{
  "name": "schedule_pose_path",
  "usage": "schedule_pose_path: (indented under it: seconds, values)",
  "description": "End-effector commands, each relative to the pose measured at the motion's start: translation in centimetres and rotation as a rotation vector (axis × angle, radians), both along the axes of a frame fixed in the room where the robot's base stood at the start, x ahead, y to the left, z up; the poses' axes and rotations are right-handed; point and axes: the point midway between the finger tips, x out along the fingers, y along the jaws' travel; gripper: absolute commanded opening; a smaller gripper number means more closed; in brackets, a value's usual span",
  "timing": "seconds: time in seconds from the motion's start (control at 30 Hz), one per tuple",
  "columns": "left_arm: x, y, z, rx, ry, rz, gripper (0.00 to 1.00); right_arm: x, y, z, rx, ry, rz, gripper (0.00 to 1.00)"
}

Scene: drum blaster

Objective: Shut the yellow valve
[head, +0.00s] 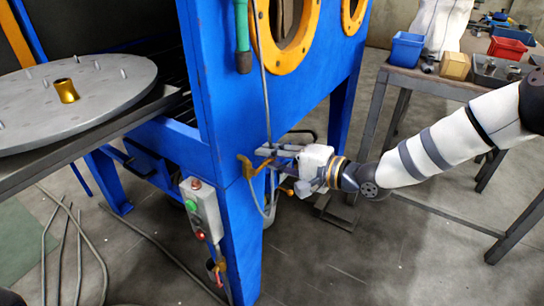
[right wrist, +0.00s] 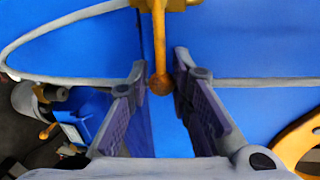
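The yellow valve (head: 249,166) is on the blue cabinet's front corner post, with hoses running to it. In the right wrist view its yellow lever (right wrist: 159,45) hangs from the body at the top edge and ends in a round knob. My right gripper (head: 270,154) reaches in from the right at the valve. In the right wrist view its two fingers are apart, one on each side of the lever. The knob lies close to the right finger; I cannot tell whether they touch. My left gripper is not in view.
The blue cabinet (head: 285,100) has yellow-ringed openings. A control box (head: 201,209) with buttons is on the post below the valve. A round grey turntable (head: 60,100) sits at the left. A metal table (head: 432,84) with bins stands at the back right. Hoses lie on the floor.

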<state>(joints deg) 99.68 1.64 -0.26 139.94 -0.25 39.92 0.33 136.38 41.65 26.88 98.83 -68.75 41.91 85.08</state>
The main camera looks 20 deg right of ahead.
Motion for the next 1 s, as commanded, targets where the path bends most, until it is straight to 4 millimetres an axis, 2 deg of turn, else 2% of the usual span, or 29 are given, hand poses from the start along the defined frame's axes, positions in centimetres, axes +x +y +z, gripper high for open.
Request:
schedule_pose_path:
  seconds: [0.4,0.47,0.8,1.0]
  values:
    - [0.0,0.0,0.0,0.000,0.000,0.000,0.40,-0.4,-0.5,0.2,0.000,-0.002,-0.002,0.38]
    - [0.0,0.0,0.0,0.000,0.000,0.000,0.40,-1.3,-1.2,0.4,0.000,-0.001,-0.004,0.38]
    - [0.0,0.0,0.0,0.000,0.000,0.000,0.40,-8.0,-6.2,2.2,0.002,-0.004,-0.003,0.38]
    - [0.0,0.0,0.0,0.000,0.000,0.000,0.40,-9.4,-7.1,2.4,0.000,-0.001,-0.001,0.38]
